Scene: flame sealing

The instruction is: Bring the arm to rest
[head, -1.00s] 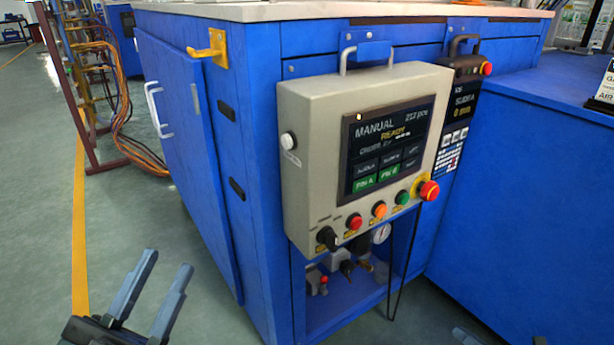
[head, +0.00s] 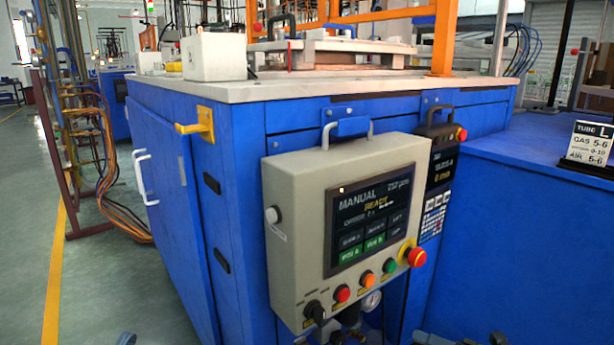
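Of my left gripper (head: 127,339), only a small grey tip shows at the bottom edge of the head view, left of the blue machine. Another small grey tip, likely of my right gripper (head: 497,339), shows at the bottom edge on the right. The rest of both is below the picture, so I cannot see whether they are open or hold anything.
The blue machine (head: 235,215) fills the middle, with a yellow hook (head: 200,127) on its side. A red emergency button (head: 417,257) sticks out. A blue bench (head: 540,210) stands at right. Floor (head: 100,285) is free at left.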

